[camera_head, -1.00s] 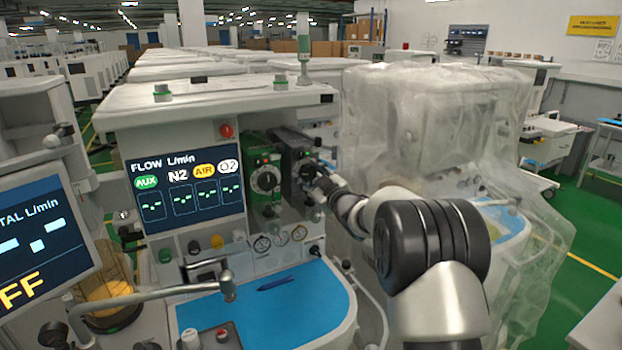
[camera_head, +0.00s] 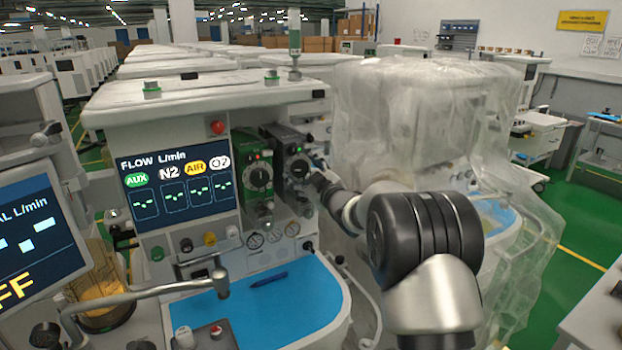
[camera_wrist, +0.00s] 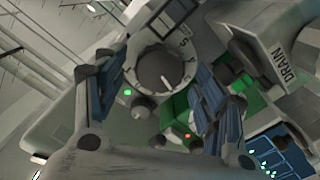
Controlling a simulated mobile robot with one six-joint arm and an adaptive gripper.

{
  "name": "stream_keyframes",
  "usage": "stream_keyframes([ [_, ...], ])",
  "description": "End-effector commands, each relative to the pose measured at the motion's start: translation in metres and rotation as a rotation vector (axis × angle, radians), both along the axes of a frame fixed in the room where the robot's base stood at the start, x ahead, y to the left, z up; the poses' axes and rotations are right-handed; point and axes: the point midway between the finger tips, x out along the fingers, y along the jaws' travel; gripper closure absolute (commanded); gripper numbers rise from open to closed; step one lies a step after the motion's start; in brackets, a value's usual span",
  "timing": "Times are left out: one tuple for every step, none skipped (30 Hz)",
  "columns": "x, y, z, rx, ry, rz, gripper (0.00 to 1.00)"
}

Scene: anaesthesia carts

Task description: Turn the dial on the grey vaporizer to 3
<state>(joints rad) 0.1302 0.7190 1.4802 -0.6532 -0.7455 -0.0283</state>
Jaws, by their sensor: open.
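The grey vaporizer (camera_head: 287,141) is the dark unit right of the green one on the cart front. Its round dial (camera_head: 299,168) faces outward. In the wrist view the grey dial (camera_wrist: 166,62) shows with tilted markings that I cannot read surely, and a pale pointer mark near its lower edge. My gripper (camera_wrist: 155,68) is open, with one finger on each side of the dial. I cannot tell whether the fingers touch it. In the head view my gripper (camera_head: 318,181) is at the right side of the vaporizer and partly hidden by my wrist.
The green vaporizer (camera_head: 258,152) stands close on the left. A flow screen (camera_head: 180,190) is further left. Below are gauges (camera_head: 273,236) and a blue worktop (camera_head: 265,305) with a pen. A plastic-wrapped cart (camera_head: 430,110) stands right, behind my arm.

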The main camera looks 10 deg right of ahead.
Motion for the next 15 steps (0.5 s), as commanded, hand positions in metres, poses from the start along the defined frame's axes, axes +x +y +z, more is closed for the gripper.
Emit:
stream_keyframes([
  [-0.005,-0.002,0.001,0.000,0.000,-0.001,0.35],
  [-0.009,-0.003,0.002,0.001,-0.002,-0.001,0.35],
  [-0.015,-0.005,0.001,0.000,0.000,-0.001,0.35],
  [-0.020,-0.007,0.002,0.000,-0.001,-0.002,0.35],
  [-0.026,-0.008,0.002,0.001,-0.001,-0.002,0.35],
  [-0.034,-0.011,0.002,0.001,0.000,-0.003,0.35],
  [-0.040,-0.013,0.002,0.000,-0.001,-0.003,0.35],
  [-0.046,-0.015,0.001,0.000,-0.001,-0.003,0.35],
  [-0.055,-0.017,0.001,0.000,-0.001,-0.003,0.35],
  [-0.061,-0.019,0.001,0.001,0.000,-0.003,0.35],
  [-0.067,-0.021,0.001,0.000,-0.001,-0.003,0.35],
  [-0.075,-0.024,0.001,0.000,-0.001,-0.003,0.35],
  [-0.080,-0.025,0.001,0.000,-0.001,-0.003,0.35],
  [-0.085,-0.026,0.001,0.000,0.000,-0.002,0.35],
  [-0.091,-0.028,0.001,-0.001,-0.001,-0.002,0.35],
])
